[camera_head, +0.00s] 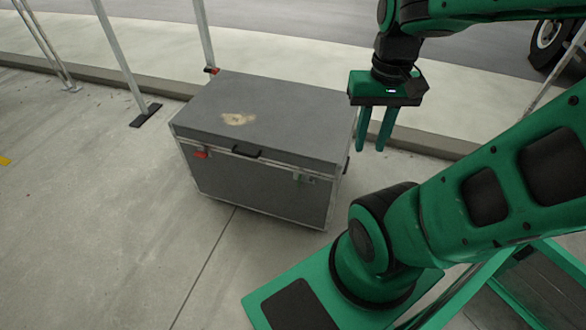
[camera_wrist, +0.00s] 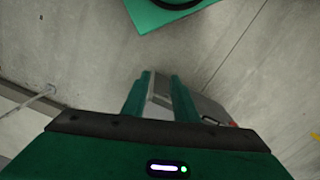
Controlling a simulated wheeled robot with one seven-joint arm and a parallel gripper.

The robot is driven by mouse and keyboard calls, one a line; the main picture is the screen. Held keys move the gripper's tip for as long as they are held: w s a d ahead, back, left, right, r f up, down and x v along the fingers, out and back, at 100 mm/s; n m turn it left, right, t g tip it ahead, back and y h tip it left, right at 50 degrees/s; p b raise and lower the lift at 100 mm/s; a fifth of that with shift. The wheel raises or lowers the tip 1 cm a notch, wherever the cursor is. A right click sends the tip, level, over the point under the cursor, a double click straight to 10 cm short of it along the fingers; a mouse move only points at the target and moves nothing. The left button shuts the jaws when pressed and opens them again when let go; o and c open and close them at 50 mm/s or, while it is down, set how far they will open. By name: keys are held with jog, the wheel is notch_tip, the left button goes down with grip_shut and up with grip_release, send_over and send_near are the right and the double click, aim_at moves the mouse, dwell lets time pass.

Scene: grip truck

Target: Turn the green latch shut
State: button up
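A grey lidded case (camera_head: 262,187) stands on the pavement left of my gripper. A red latch (camera_head: 200,153) shows at the left of its front face, and a small silvery latch (camera_head: 304,178) at the right. I cannot make out a green latch in either view. My gripper (camera_head: 371,148) points down beyond the case's right side, apart from it, with a gap between its green fingers. In the wrist view, my gripper (camera_wrist: 160,78) is empty, and the case (camera_wrist: 209,108) is partly hidden behind its fingers.
A black handle (camera_head: 247,151) sits at the middle of the case front. Metal posts with flat feet (camera_head: 146,115) stand behind and left of the case. A kerb (camera_head: 425,145) runs behind. A vehicle wheel (camera_head: 549,37) shows far right.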

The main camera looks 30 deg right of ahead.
jog(key=shift+w+a, duration=0.25)
jog(key=shift+w, duration=0.35)
jog(key=m+t+h, duration=0.3)
jog(key=m+h, duration=0.1)
send_over(299, 177)
jog(key=s+a, duration=0.2)
jog(key=a, duration=0.1)
notch_tip(299, 177, down, 35)
jog(key=x, duration=1)
jog(key=shift+f, duration=0.35)
